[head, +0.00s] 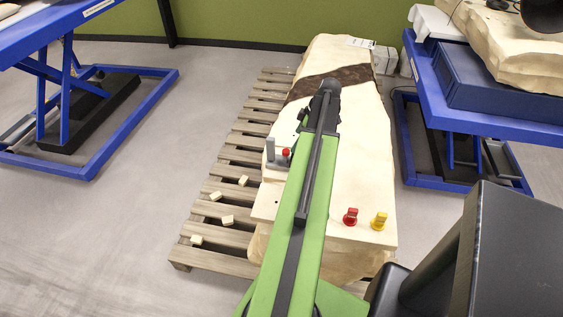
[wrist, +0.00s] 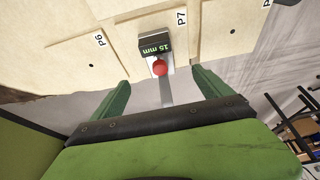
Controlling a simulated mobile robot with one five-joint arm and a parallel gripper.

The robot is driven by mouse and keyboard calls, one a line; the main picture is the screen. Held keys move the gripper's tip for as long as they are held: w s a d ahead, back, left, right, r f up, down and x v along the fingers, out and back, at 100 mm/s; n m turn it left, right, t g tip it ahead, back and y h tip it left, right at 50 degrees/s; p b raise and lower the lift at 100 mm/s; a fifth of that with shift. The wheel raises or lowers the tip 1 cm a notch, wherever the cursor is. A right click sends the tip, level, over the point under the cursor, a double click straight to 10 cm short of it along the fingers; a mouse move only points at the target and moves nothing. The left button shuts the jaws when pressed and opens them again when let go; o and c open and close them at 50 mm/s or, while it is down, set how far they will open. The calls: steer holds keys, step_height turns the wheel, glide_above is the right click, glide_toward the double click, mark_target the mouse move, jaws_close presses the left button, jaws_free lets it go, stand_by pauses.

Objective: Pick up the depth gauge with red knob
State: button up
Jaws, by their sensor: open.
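The depth gauge (head: 270,150) with its red knob (head: 286,152) stands on the left part of the pale block, just left of my arm in the head view. In the wrist view, the gauge's dark display (wrist: 155,42) reads "15 mm". The red knob (wrist: 160,68) sits below it, and a grey strip runs down from it between my fingers. My gripper (wrist: 160,78) is open and empty, its two green fingers on either side of the knob and strip. Contact cannot be told. In the head view my own arm hides much of the gripper.
The pale block (head: 350,180) with a dark band lies on a wooden pallet (head: 215,232). A red piece (head: 351,216) and a yellow piece (head: 379,221) stand at its near end. Small pale chunks (head: 227,220) lie on the pallet. Blue lift tables (head: 90,100) stand both sides; left floor is free.

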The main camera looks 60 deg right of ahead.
steer(key=b, duration=0.7)
glide_above(282, 161)
steer(key=s, duration=0.3)
steer(key=f, duration=0.5)
steer(key=d+f, duration=0.1)
steer(key=f, duration=0.2)
steer(key=shift+f, duration=0.25)
steer(key=shift+w+a+f, duration=0.1)
steer(key=shift+w+f, duration=0.1)
steer(key=shift+f, duration=0.1)
steer(key=shift+w+r, duration=0.1)
steer(key=b+x, duration=0.5)
steer(key=shift+w, duration=0.15)
jaws_close()
